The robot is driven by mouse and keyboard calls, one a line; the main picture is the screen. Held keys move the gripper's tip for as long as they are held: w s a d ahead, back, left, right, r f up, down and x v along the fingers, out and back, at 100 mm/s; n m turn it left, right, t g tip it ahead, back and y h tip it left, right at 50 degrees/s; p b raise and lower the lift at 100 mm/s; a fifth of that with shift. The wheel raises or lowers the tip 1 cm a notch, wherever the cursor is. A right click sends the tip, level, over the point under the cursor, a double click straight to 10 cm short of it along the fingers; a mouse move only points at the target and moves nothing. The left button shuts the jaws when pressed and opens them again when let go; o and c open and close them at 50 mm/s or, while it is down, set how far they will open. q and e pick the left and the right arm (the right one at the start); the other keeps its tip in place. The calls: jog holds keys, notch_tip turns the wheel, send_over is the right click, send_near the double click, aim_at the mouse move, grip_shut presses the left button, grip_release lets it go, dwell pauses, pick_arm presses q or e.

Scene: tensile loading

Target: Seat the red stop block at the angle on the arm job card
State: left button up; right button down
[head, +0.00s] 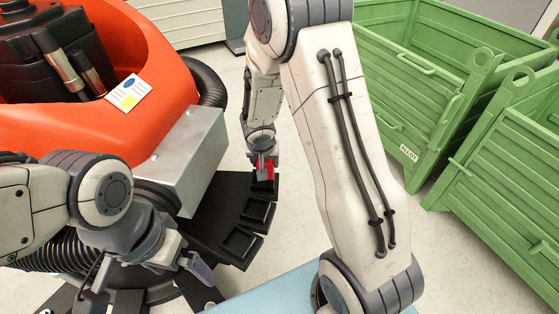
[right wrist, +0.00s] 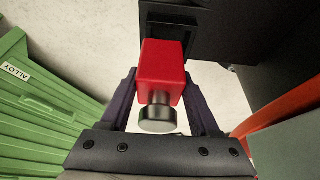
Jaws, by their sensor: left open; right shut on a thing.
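My right gripper (head: 264,160) is shut on the red stop block (head: 266,171), at the far end of an arc of black square pockets. In the right wrist view the block (right wrist: 162,68) sits between the fingers, its dark round knob (right wrist: 157,119) toward the wrist. A black square pocket (right wrist: 168,24) lies just beyond the block; I cannot tell whether the block is in it or above it. Two nearer pockets (head: 256,211) (head: 241,243) look empty. A job card (head: 129,93) with a blue oval and yellow patch lies on the orange machine. My left gripper (head: 150,285) is open and empty at lower left.
The orange machine (head: 150,50) and a grey metal box (head: 190,150) stand left of the pockets. Green crates (head: 430,80) stand at the right, one labelled ALLOY. A light blue surface (head: 275,291) is at the bottom. Pale floor is clear between crates and pockets.

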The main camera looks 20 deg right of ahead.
jog(key=shift+w+a+f, duration=0.3)
jog(key=shift+w+a, duration=0.1)
jog(key=shift+w, duration=0.15)
jog(key=shift+f+b, duration=1.45)
jog(key=shift+f, duration=0.55)
jog(key=shift+f, duration=0.15)
jog(key=shift+c, duration=0.6)
grip_release()
